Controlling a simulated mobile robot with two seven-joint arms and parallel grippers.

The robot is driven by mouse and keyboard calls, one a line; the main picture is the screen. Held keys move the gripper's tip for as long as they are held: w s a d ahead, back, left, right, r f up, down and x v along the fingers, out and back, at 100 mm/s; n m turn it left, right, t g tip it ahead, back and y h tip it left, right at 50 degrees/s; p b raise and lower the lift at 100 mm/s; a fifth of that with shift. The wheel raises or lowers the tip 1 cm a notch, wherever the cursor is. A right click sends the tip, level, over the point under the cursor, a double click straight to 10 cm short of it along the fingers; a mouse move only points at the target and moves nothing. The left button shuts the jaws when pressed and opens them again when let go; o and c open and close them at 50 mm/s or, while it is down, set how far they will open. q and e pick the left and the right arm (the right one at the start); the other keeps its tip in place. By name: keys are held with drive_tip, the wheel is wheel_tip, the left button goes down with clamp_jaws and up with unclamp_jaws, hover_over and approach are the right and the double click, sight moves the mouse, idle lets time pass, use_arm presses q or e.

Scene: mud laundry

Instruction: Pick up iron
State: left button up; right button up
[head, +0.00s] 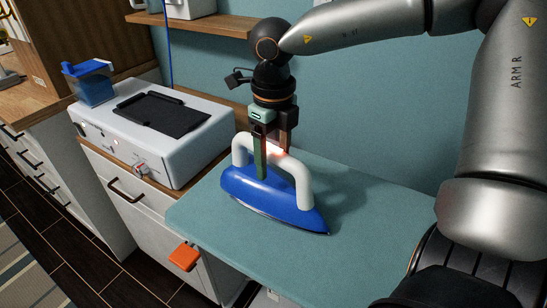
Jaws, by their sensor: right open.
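A blue iron (262,199) with a white arched handle (302,181) rests upright on a teal-topped board (213,225). My right gripper (271,163) points down from above at the iron. Its fingers are open and reach down on either side of the handle's top bar, with one finger in front and one behind. A reddish glow lies on the handle between the fingers. The far finger's tip is partly hidden, and I cannot tell whether either finger touches the handle. My left gripper does not show.
A white box-shaped appliance (205,143) with a black tray (160,114) on top stands left of the board on a drawer cabinet. A blue container (92,86) sits at its back left. The board's right side is clear.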

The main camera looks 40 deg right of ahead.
idle(0.3)
clamp_jaws()
idle(0.5)
drive_tip(key=shift+w+r, duration=0.1)
